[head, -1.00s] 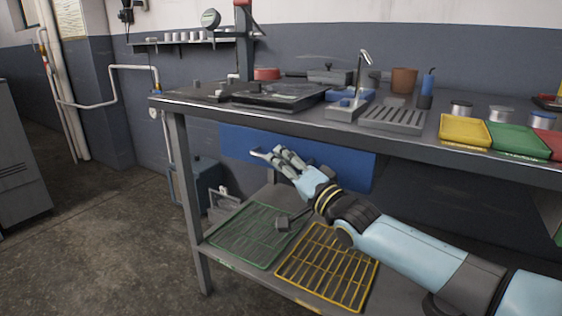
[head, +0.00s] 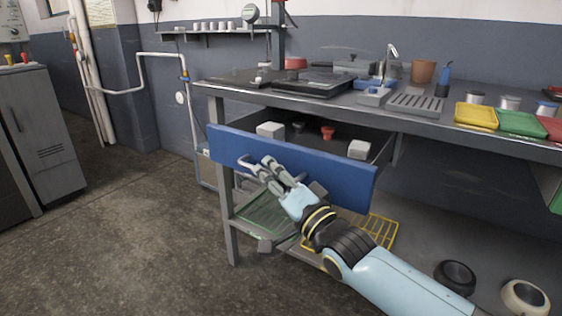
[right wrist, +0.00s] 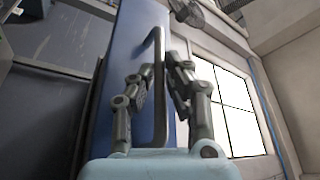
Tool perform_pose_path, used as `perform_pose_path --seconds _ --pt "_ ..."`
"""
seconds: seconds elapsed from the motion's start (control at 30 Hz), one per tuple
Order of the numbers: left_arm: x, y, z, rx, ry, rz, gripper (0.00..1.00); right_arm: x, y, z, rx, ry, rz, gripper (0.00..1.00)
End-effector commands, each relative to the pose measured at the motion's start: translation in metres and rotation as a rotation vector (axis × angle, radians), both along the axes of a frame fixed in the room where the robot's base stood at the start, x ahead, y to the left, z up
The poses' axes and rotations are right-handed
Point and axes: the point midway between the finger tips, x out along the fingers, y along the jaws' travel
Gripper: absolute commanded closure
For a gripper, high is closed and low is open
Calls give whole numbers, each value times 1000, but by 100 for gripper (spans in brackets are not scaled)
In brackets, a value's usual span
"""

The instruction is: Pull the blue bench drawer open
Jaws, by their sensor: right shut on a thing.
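The blue bench drawer (head: 330,183) stands pulled out from under the bench top in the head view, with its inside showing. Its blue front also shows in the right wrist view (right wrist: 124,60). A grey bar handle (right wrist: 159,85) runs along the front. My right gripper (head: 262,166) is shut on the handle, near the left part of the drawer front. In the right wrist view its fingers (right wrist: 160,78) lie on both sides of the bar. My left gripper is not in view.
Inside the drawer are white blocks (head: 271,130) and a small red item (head: 327,132). The bench top (head: 300,101) holds a hob, a sink and coloured trays (head: 476,116). A lower shelf with a yellow rack (head: 380,232) lies beneath. The floor at left (head: 130,230) is clear.

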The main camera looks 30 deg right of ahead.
Motion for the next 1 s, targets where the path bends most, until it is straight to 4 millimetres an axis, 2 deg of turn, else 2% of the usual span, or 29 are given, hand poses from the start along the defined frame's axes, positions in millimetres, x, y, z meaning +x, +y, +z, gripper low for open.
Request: perform_pose_path --seconds 0.1,0.2,0.4,0.73,0.77,0.9,1.0 --pt "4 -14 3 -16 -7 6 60 -6 15 1 4 0 0 100" --pt "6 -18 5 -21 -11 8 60 -10 23 0 2 1 0 100" --pt "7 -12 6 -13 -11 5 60 -12 29 -1 1 1 1 100" --pt "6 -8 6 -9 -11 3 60 -13 30 -1 0 1 0 100" --pt "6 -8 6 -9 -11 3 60 -13 30 -1 0 1 0 84" --pt "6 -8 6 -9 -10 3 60 -12 30 -1 0 1 0 66" --pt "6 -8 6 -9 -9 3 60 -12 30 0 1 1 1 66"
